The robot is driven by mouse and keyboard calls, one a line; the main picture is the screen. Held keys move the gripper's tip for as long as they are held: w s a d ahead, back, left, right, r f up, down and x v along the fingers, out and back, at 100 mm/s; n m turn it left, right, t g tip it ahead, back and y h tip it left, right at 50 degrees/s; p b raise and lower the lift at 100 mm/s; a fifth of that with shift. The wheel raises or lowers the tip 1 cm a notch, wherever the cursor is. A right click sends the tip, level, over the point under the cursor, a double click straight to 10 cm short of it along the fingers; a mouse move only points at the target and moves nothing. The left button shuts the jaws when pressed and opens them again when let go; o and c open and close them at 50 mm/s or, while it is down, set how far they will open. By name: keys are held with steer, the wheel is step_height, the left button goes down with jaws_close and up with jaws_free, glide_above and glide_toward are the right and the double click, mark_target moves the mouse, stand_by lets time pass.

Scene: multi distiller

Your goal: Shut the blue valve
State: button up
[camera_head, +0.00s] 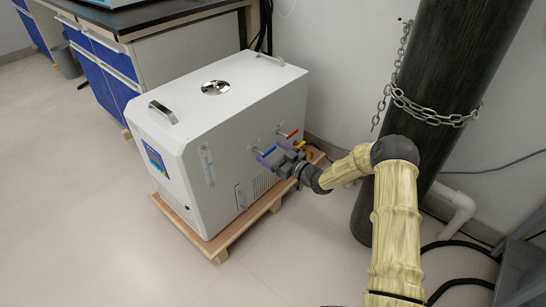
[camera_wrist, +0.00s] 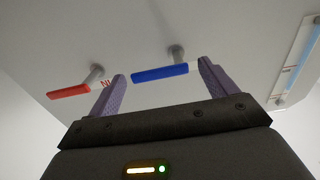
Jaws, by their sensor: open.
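The blue valve (camera_wrist: 160,74) is a blue bar handle on a grey stem on the side of the white machine (camera_head: 222,120). In the wrist view it lies roughly crosswise between the two purple fingers of my gripper (camera_wrist: 162,69). The fingers are apart, with nothing clamped. The left finger is near the handle's left end and the right finger is near its right end; I cannot tell whether either touches. In the head view the blue handle (camera_head: 268,151) is small and my gripper (camera_head: 273,153) is right at it, partly hiding the valve area.
A red valve handle (camera_wrist: 68,91) is close left of my gripper in the wrist view. A clear gauge tube (camera_wrist: 297,55) is at the right. The machine stands on a wooden pallet (camera_head: 222,250). A dark chained gas cylinder (camera_head: 440,75) stands close by my arm. Floor in front is clear.

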steer(key=c, duration=1)
steer(key=shift+m+p, duration=0.4)
steer(key=shift+p, duration=0.05)
steer(key=shift+s+a+f+m+p, duration=0.3)
steer(key=shift+f+m+p, duration=0.35)
steer(key=shift+m, duration=2.2)
steer(key=shift+s+a+f+m+p, duration=0.15)
steer(key=shift+s+f+m+p, duration=0.4)
steer(key=shift+m, duration=2.35)
steer(key=shift+s+a+f+m+p, duration=0.1)
steer(key=shift+a+f+m+p, duration=0.5)
steer(key=shift+m, duration=2.25)
steer(key=shift+d+r, duration=0.2)
steer(key=shift+d, duration=0.15)
